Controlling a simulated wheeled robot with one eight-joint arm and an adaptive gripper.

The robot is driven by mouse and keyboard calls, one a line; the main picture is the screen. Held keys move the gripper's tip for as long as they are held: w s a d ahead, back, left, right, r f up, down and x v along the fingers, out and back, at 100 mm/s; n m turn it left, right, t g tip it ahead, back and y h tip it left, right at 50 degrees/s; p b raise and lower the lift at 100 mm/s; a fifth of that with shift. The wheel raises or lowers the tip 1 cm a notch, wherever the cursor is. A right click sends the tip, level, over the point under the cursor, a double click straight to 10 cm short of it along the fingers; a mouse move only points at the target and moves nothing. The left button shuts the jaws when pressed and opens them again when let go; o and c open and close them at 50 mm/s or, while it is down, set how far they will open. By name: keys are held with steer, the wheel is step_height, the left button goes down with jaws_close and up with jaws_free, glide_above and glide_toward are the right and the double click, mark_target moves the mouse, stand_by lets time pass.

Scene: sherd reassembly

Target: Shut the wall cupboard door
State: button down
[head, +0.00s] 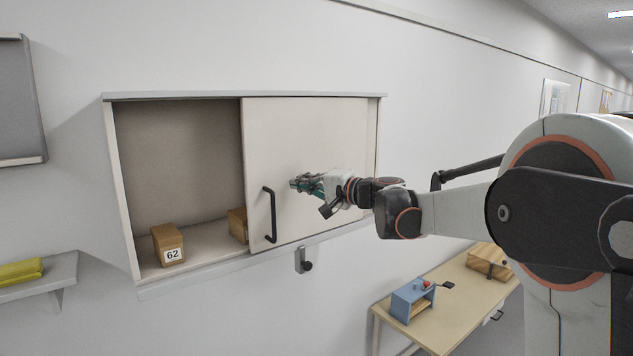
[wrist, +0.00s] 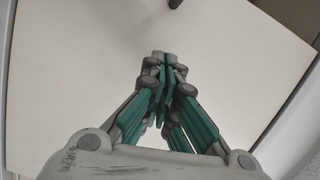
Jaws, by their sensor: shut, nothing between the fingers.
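The wall cupboard (head: 180,160) hangs on the wall with its left half open. Its pale sliding door (head: 325,135) covers the right half. A dark vertical bar handle (head: 271,214) is on the door near its left edge. My gripper (head: 293,184) is in front of the door, a little right of the handle and apart from it. The fingers are shut and empty. In the wrist view my gripper (wrist: 165,62) points at the pale door (wrist: 75,65). A dark piece, probably the handle, shows at the top edge there.
A box marked 62 (head: 168,245) and another box (head: 238,225), partly behind the door, stand inside. A grey latch or knob (head: 304,260) sits below the cupboard. A table (head: 450,311) with a blue item (head: 412,300) stands lower right. A shelf (head: 45,283) is at left.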

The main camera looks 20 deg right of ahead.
steer(key=a, duration=0.3)
steer(key=a+p, duration=0.1)
steer(key=shift+s+a+f, duration=0.15)
steer(key=shift+s+f, duration=0.1)
steer(key=shift+f, duration=0.1)
steer(key=shift+w+f, duration=0.15)
steer(key=shift+w, duration=0.05)
steer(key=shift+s+a, duration=0.1)
steer(key=shift+s, duration=0.05)
